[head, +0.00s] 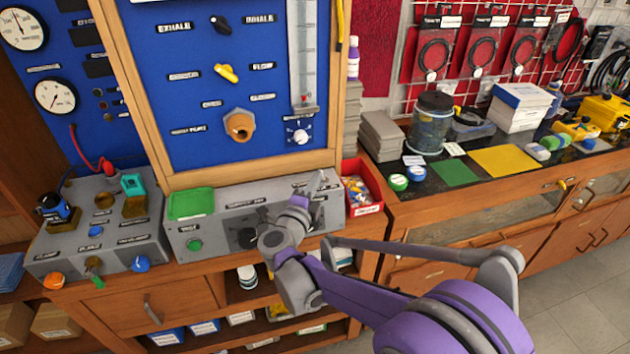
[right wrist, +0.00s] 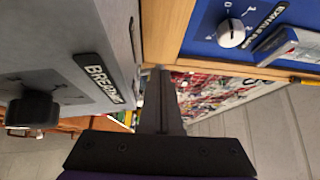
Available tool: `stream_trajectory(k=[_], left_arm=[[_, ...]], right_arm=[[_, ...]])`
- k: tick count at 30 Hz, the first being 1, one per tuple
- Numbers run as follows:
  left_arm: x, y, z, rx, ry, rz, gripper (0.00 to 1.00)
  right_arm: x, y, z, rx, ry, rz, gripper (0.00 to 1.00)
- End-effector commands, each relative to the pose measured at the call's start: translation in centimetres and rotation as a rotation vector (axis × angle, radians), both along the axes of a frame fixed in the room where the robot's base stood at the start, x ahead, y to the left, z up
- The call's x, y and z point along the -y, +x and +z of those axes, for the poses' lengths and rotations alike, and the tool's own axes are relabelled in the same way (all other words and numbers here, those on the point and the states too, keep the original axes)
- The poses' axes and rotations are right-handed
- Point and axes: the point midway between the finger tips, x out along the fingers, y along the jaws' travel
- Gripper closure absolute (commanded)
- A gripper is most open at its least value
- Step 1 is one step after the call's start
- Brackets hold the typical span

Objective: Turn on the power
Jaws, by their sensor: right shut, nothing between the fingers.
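No label that I can read says power. A grey control box (head: 226,222) stands on the bench below the blue panel, with a green button (head: 194,245) and a black knob (head: 247,236) on its front. My right gripper (head: 319,181) is shut and empty, at the right end of this box; whether it touches the box is unclear. In the right wrist view its fingers (right wrist: 158,78) are together, with the box's black knob (right wrist: 34,108) to the left beside a "BREATHING" label. My arm hides part of the box front. My left gripper is not in view.
A second grey box (head: 98,235) with knobs stands at the left. A blue panel (head: 195,98) in a wooden frame rises behind. A green tray (head: 190,203) sits on the box, and a red bin (head: 362,187) stands close right of my gripper.

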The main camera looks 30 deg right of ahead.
Motion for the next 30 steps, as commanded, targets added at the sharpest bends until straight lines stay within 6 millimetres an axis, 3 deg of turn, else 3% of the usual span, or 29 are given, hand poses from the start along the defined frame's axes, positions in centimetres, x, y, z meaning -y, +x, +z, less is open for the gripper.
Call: stream_trajectory(k=[17, 30], left_arm=[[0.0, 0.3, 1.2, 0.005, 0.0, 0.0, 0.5], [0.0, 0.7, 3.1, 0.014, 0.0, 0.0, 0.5]], right_arm=[[0.5, -0.1, 0.6, 0.033, 0.135, -0.001, 1.0], [1.9, -0.5, 1.5, 0.116, 0.473, -0.002, 1.0]])
